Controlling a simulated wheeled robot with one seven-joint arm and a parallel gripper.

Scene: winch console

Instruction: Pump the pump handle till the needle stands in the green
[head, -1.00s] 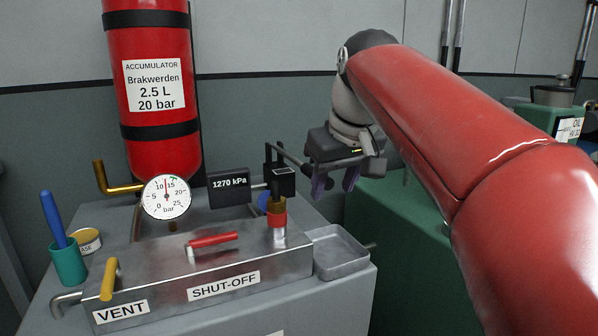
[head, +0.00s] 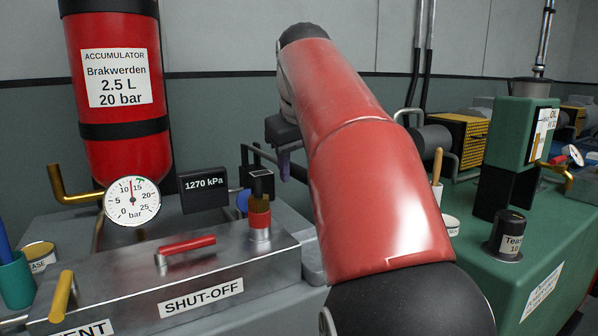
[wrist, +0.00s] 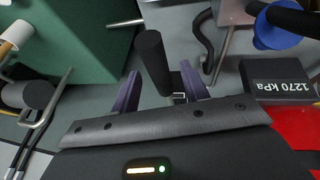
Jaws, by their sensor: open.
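The round white gauge (head: 132,201) has its needle near the top, between 10 and 15, short of the small green band at its upper right. The display (head: 203,188) reads 1270 kPa. In the wrist view a black cylindrical grip (wrist: 151,58), apparently the pump handle's, points toward the gap between my purple fingers. My gripper (wrist: 160,90) is open; whether the grip's end lies between the fingers or beyond them I cannot tell. In the head view my arm hides most of my gripper; one purple finger (head: 284,166) shows right of the pump's black bars.
A red shut-off lever (head: 188,244) and a yellow vent lever (head: 62,296) stand on the metal block in front. The red accumulator (head: 118,90) rises behind the gauge.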

